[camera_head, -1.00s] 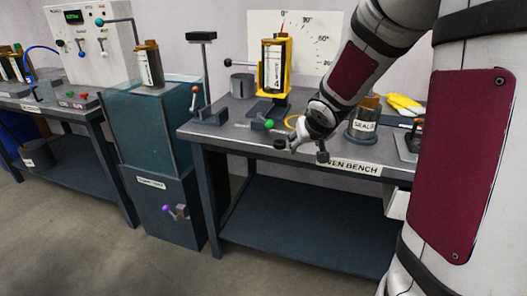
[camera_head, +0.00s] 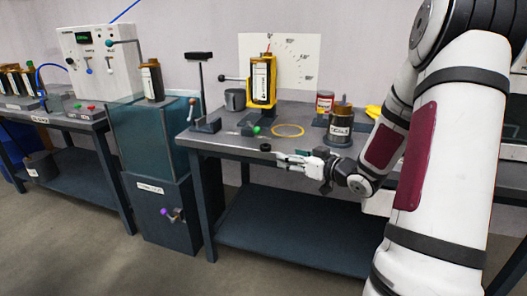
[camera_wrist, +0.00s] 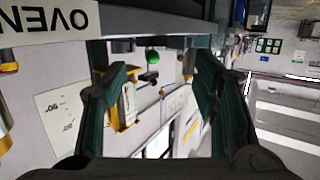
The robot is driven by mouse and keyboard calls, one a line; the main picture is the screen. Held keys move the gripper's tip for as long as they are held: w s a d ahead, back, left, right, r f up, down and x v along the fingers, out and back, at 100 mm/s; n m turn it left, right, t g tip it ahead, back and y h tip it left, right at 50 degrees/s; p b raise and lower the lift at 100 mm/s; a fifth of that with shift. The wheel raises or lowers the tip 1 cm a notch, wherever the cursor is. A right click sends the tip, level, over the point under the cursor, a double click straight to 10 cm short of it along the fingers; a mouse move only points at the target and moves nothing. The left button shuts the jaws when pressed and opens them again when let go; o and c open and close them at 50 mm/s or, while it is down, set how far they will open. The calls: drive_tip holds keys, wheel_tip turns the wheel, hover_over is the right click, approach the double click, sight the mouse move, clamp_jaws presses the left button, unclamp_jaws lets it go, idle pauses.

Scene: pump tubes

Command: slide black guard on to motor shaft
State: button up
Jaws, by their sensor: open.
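I cannot pick out the black guard or a motor shaft with certainty. A small dark round piece (camera_head: 265,147) shows at the bench's front edge, just left of my gripper (camera_head: 292,160); whether it is a loose part or a fingertip is unclear. My gripper is at the front edge of the bench, pointing left. In the wrist view, its two dark fingers stand wide apart with nothing held between them (camera_wrist: 158,85). A grey cylinder with a brown top and a short upright post (camera_head: 340,126) stands on the bench, behind and right of the gripper.
A teal tank (camera_head: 150,135) stands left of the bench.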

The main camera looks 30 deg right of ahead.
sight(268, 147)
drive_tip(key=b+x, duration=0.1)
drive_tip(key=x, duration=0.5)
drive_tip(key=shift+f, duration=0.1)
drive_tip(key=shift+r+b+x, duration=0.2)
drive_tip(key=shift+b+x, duration=0.55)
drive_tip(key=shift+x, duration=0.75)
drive_tip(key=shift+r+b+x, duration=0.15)
drive_tip(key=shift+b+x, duration=0.55)
drive_tip(key=shift+x, duration=0.8)
drive_tip(key=shift+d, duration=0.15)
drive_tip(key=c, duration=1)
drive_tip(key=shift+r, duration=0.2)
